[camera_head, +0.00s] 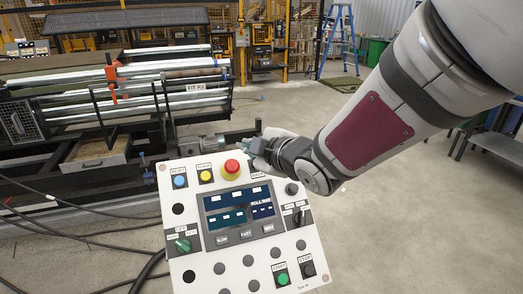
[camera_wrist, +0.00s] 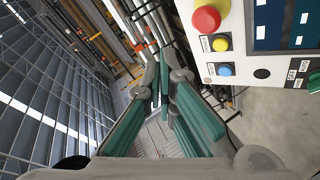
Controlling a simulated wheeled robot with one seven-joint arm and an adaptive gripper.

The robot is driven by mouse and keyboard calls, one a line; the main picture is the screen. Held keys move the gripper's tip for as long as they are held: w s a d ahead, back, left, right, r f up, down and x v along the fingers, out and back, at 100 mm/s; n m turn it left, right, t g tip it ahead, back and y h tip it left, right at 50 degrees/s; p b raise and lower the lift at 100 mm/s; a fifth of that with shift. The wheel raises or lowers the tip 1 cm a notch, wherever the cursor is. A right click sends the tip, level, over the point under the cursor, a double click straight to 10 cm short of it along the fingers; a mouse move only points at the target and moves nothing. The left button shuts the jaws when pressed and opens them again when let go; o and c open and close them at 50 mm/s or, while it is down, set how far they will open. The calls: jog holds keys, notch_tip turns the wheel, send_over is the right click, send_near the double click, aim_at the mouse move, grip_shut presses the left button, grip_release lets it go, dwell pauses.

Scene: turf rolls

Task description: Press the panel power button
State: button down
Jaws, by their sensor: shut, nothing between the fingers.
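The white control panel (camera_head: 180,212) stands tilted in the lower middle of the head view. Its top row holds a blue button (camera_head: 180,181), a yellow button (camera_head: 206,177) under a small label that looks like POWER, and a red mushroom button (camera_head: 231,168). My gripper (camera_head: 252,146) is at the panel's top edge, just right of the red button, partly hidden by the wrist. In the wrist view my gripper (camera_wrist: 160,75) is shut and empty, its green fingers pointing past the panel edge. The yellow button (camera_wrist: 221,44) is right of the fingers, apart from them.
The panel also has a screen (camera_head: 240,212), a green knob (camera_head: 183,245) and a green button (camera_head: 283,279). A roller machine (camera_head: 150,85) stands behind at left, with black cables (camera_head: 70,212) on the floor. A blue ladder (camera_head: 340,35) is at the back. Floor right of the panel is clear.

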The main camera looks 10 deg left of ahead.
aim_at(206, 176)
jog(key=s+a+f+n+g+y, duration=0.1)
jog(key=s+a+f+n+y, duration=0.1)
jog(key=a, duration=0.3)
jog(key=s+a+f+n+g+y+b, duration=0.1)
jog(key=s+a+f+n, duration=0.1)
jog(key=a, duration=0.3)
jog(key=shift+f+n+y, duration=0.15)
jog(key=shift+n+y, duration=0.25)
jog(key=shift+n, duration=0.3)
jog(key=shift+w, duration=0.1)
jog(key=w+a+f+b, duration=0.1)
jog(key=f, duration=0.1)
jog(key=w+f+b, duration=0.2)
jog(key=w+a+f+b, duration=0.1)
jog(key=f, duration=0.1)
jog(key=shift+w+a+f+b, duration=0.15)
jog(key=shift+w+a+b, duration=0.15)
jog(key=shift+b, duration=0.1)
jog(key=shift+w+a+f+b, duration=0.1)
jog(key=shift+a+f+b, duration=0.1)
jog(key=shift+b, duration=0.1)
jog(key=shift+f, duration=0.1)
jog(key=shift+w+a+f+b, duration=0.15)
jog(key=shift+w+f+b, duration=0.1)
jog(key=shift+b, duration=0.3)
